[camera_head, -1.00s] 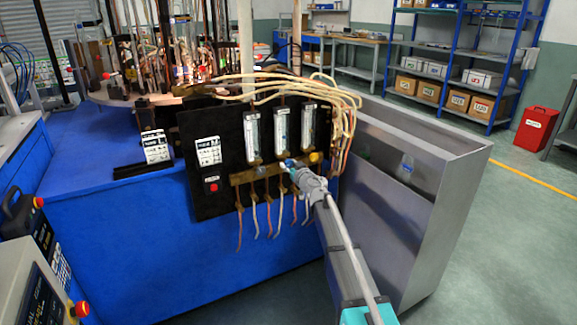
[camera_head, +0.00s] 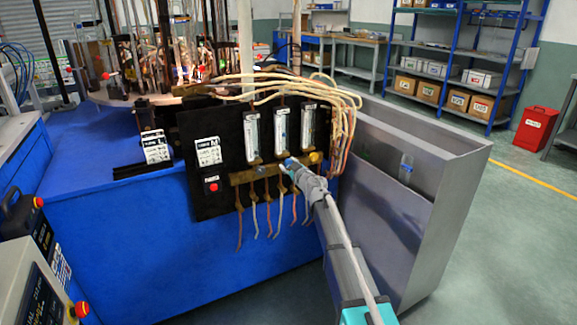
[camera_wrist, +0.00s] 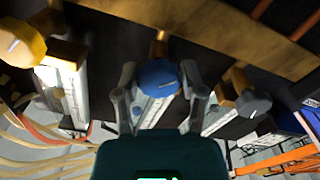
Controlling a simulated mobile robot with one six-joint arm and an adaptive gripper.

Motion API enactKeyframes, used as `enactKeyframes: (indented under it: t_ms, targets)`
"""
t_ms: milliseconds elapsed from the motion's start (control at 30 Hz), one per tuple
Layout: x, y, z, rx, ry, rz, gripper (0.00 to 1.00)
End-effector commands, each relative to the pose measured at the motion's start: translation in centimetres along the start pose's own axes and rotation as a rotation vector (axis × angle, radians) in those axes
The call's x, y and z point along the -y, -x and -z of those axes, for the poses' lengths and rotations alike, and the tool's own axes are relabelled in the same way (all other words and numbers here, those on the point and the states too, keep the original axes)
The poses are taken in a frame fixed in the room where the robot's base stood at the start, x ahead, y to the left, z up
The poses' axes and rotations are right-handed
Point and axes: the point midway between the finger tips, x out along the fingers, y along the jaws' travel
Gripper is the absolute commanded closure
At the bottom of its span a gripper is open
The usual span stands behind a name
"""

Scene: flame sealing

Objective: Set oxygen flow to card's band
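A black panel (camera_head: 228,180) carries three upright clear flow tubes; the middle flow tube (camera_head: 280,130) stands above the blue knob. In the wrist view the blue knob (camera_wrist: 158,76), with a pale line on its face, sits between my gripper's two fingers (camera_wrist: 158,92). In the head view my gripper (camera_head: 291,166) reaches the panel from the lower right.
A yellow knob (camera_wrist: 22,43) and a darker knob (camera_wrist: 245,95) flank the blue knob closely. A brass bar (camera_head: 246,177) runs beneath the tubes, with hoses below. Pale hoses (camera_head: 330,92) loop at the upper right. A grey metal bin (camera_head: 440,215) stands beside my arm.

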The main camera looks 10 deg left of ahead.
Motion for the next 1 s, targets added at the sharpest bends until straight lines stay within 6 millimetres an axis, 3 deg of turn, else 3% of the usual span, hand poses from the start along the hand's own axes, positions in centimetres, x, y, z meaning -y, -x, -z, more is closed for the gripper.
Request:
enactKeyframes:
  t_ms: [33,133,167,667,1000]
  targets:
    - [0.1,-0.1,0.1,-0.001,0.000,0.003,0.35]
    - [0.1,0.0,0.0,-0.001,0.000,0.002,0.16]
    - [0.1,0.0,0.0,0.000,-0.001,0.001,0.15]
    - [-0.1,0.4,0.0,0.001,-0.001,-0.002,0.15]
    - [0.1,4.1,0.0,0.001,-0.001,-0.001,0.15]
